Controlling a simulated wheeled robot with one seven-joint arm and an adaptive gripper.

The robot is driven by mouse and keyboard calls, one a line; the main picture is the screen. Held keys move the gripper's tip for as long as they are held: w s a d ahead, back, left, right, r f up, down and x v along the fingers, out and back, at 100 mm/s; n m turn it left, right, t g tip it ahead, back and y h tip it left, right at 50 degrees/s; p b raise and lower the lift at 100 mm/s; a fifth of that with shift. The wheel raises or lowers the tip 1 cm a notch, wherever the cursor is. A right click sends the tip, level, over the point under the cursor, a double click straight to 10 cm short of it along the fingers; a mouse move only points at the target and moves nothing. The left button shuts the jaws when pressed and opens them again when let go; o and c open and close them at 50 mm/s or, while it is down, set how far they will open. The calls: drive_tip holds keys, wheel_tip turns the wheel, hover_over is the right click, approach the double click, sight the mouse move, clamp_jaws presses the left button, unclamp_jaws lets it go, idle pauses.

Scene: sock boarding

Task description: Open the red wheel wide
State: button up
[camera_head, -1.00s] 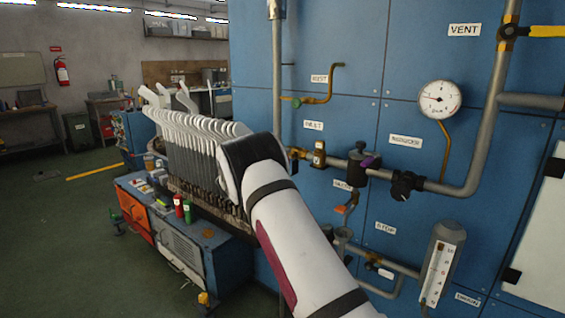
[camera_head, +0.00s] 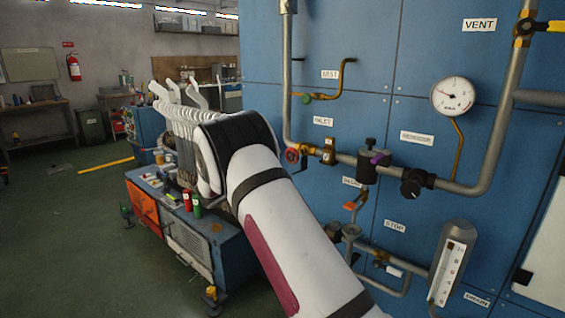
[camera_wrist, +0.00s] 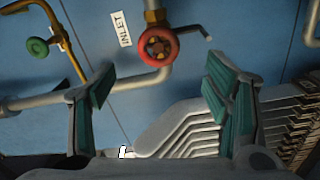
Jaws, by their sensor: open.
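The red wheel (camera_head: 291,156) is a small round handwheel at the left end of the pipe under the INLET label on the blue panel. In the wrist view the red wheel (camera_wrist: 158,46) is near the top middle, on a brass fitting, seen almost face on. My gripper (camera_wrist: 160,85) is open, with its two teal-padded fingers apart to the left and right. The wheel appears beyond the gap between the fingertips, and nothing is gripped. In the head view my arm hides the gripper.
A rack of white boards (camera_head: 172,112) stands beside my arm on a blue cart (camera_head: 231,247); the boards also show behind the right finger in the wrist view (camera_wrist: 185,125). A green wheel (camera_head: 306,98) sits above the red one. A black-bodied regulator (camera_head: 368,165) is to its right.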

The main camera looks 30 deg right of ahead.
drive_tip(key=shift+v, duration=1.05)
